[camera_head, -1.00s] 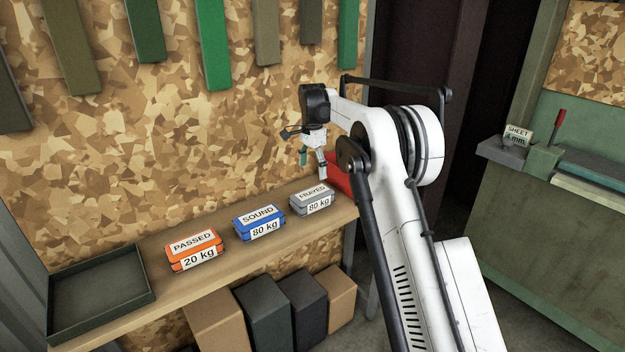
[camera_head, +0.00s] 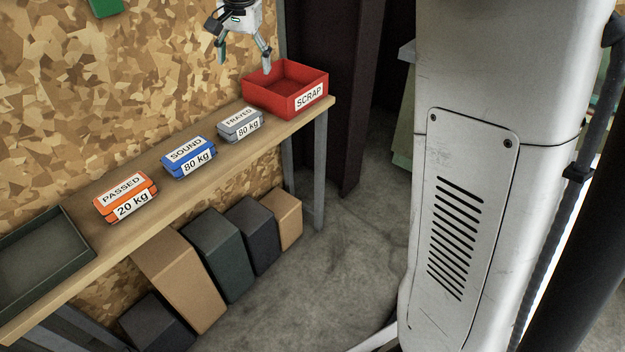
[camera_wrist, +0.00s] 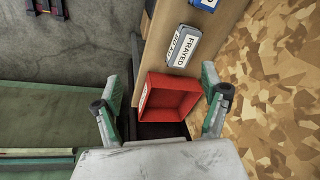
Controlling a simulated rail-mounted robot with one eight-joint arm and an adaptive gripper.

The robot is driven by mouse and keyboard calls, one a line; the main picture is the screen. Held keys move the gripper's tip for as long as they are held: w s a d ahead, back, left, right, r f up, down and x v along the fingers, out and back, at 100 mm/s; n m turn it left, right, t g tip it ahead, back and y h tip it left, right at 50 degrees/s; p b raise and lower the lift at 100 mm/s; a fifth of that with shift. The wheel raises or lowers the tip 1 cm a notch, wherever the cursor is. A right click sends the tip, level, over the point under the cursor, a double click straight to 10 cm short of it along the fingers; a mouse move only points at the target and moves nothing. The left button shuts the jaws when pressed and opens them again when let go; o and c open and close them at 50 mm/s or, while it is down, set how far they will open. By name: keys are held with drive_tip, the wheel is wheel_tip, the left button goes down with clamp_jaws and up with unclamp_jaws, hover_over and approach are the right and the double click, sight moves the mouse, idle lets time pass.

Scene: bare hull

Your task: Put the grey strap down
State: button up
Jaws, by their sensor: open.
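The grey strap (camera_head: 240,124), labelled FRAYED and 80 kg, lies on the wooden shelf beside the red SCRAP bin. It also shows in the wrist view (camera_wrist: 184,46), above the bin. My gripper (camera_head: 245,58) is open and empty, above the shelf near the bin's back left. In the wrist view my gripper's fingers (camera_wrist: 163,107) stand wide apart, with the red bin (camera_wrist: 172,97) between them in the picture. The bin (camera_head: 289,89) looks empty in the part that shows.
On the shelf (camera_head: 190,196) are a blue SOUND 80 kg strap (camera_head: 188,157), an orange PASSED 20 kg strap (camera_head: 126,197) and a dark tray (camera_head: 45,255) at the left. Several boxes (camera_head: 217,252) stand below. Chipboard wall backs the shelf.

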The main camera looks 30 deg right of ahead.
drive_tip(key=s+r+n+t, duration=0.1)
drive_tip(key=s+r+n, duration=0.1)
drive_tip(key=s, duration=0.9)
drive_tip(key=s+f+n+t, duration=0.1)
drive_tip(key=s+f+n, duration=0.2)
drive_tip(key=s, duration=0.9)
drive_tip(key=s+f+n+t, duration=0.2)
drive_tip(key=s+f, duration=0.5)
drive_tip(key=s, duration=0.5)
drive_tip(key=shift+f+n, duration=0.3)
drive_tip(key=shift+n, duration=0.1)
wheel_tip(320, 180, down, 3)
drive_tip(key=b, duration=0.3)
drive_tip(key=shift+f, duration=0.1)
